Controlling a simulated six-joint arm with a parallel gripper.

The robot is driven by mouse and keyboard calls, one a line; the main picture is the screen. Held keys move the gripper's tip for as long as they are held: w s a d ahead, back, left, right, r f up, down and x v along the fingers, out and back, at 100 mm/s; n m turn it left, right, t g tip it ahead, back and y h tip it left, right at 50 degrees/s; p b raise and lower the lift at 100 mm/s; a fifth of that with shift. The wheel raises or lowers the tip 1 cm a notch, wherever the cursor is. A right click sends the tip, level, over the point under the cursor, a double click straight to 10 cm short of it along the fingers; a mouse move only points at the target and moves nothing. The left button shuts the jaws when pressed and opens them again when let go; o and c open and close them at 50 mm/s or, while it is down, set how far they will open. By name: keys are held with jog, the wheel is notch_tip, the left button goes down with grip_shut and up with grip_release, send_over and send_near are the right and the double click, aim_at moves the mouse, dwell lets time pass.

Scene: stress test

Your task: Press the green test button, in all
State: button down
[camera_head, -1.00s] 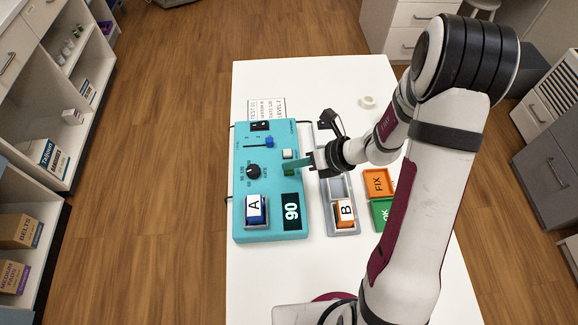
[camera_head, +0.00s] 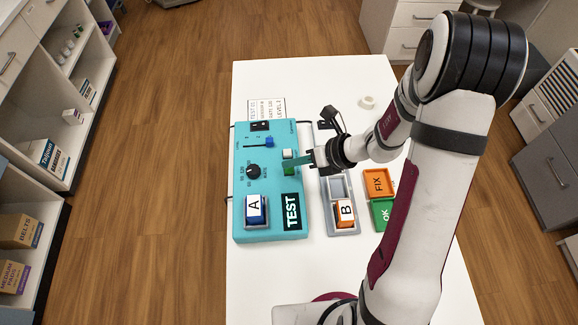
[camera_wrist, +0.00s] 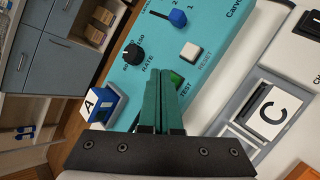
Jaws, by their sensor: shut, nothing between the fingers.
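The teal device (camera_head: 262,222) lies on the white table with its dark display (camera_head: 292,211) reading TEST. The green test button (camera_head: 289,171) is right of the black rate knob (camera_head: 253,171) and just below the white reset button (camera_head: 287,154). In the wrist view, only part of the green test button (camera_wrist: 177,78) shows behind the fingers, by the word TEST. My gripper (camera_head: 289,162) is shut and empty, its green fingertips over the button area. In the wrist view, my gripper (camera_wrist: 160,78) partly covers the button; I cannot tell whether they touch.
A blue block A (camera_head: 255,208) sits on the device's lower left. A grey tray (camera_head: 344,233) on the right holds block B (camera_head: 345,212) and block C (camera_wrist: 269,112). Orange FIX (camera_head: 379,182) and green OK (camera_head: 383,214) pads lie further right.

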aim_at(293, 172)
jog(key=shift+r, duration=0.2)
jog(key=shift+r, duration=2.45)
jog(key=shift+s+r, duration=0.1)
jog(key=shift+r, duration=0.05)
jog(key=s+a+r+n+g, duration=0.2)
jog(key=s+a+r+n, duration=0.1)
jog(key=s+r+n, duration=0.5)
jog(key=s+d+n+g+h, duration=0.1)
jog(key=s+d+n+h, duration=0.1)
jog(key=s+n, duration=0.5)
jog(key=s+d+r+n+g+h, duration=0.1)
jog(key=s+d+n+h, duration=0.2)
jog(key=s+n, duration=0.5)
jog(key=n+h, duration=0.1)
jog(key=n, duration=0.2)
jog(key=shift+d+r+h, duration=0.15)
jog(key=shift+r+h, duration=0.1)
jog(key=shift+h, duration=0.05)
